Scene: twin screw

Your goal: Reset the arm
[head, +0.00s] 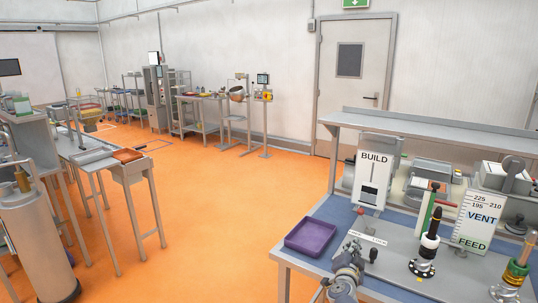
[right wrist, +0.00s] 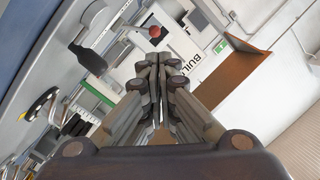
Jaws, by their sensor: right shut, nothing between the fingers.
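My right gripper (head: 352,262) is low in the head view, over the front edge of the workbench (head: 290,255), just right of a purple tray (head: 312,235). In the right wrist view its fingers (right wrist: 158,66) are together with nothing between them. A white BUILD panel (head: 371,172) stands behind it on the bench. The panel also shows beyond the fingertips in the right wrist view (right wrist: 182,50), apart from them. My left gripper is in neither view.
Right of the gripper stand a black-handled tool (head: 430,240) on a round base and a VENT/FEED panel (head: 478,222). A raised shelf (head: 420,126) runs behind. Orange floor (head: 215,215) lies open left of the bench. A metal table (head: 110,165) stands further left.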

